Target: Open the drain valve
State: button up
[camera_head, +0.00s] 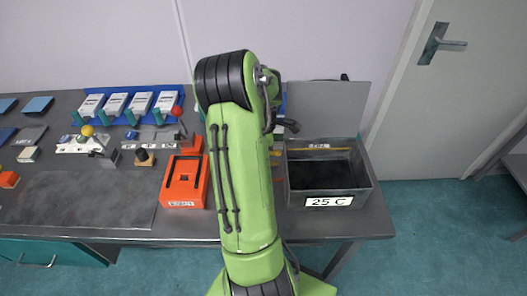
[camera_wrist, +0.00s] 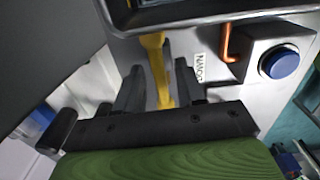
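In the wrist view, a yellow bar-like handle (camera_wrist: 158,66) runs down from the dark-edged opening of a grey metal unit. I take it to be the drain valve's lever. My gripper (camera_wrist: 159,82) has one dark finger on each side of the handle, with visible gaps between, so it looks open around it and not clamped. In the head view my green arm hides the gripper and most of the handle's surroundings.
In the wrist view, an orange bent rod (camera_wrist: 229,44) and a blue round button (camera_wrist: 279,63) sit right of the fingers. In the head view, a grey bath labelled 25 C (camera_head: 329,201) stands right of my arm, and an orange device (camera_head: 184,186) left of it.

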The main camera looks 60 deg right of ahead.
notch_tip(320, 180, up, 16)
jog(key=p, duration=0.3)
jog(key=shift+f, duration=0.15)
jog(key=shift+s+a+f, duration=0.1)
jog(key=shift+a, duration=0.05)
dwell(0.5)
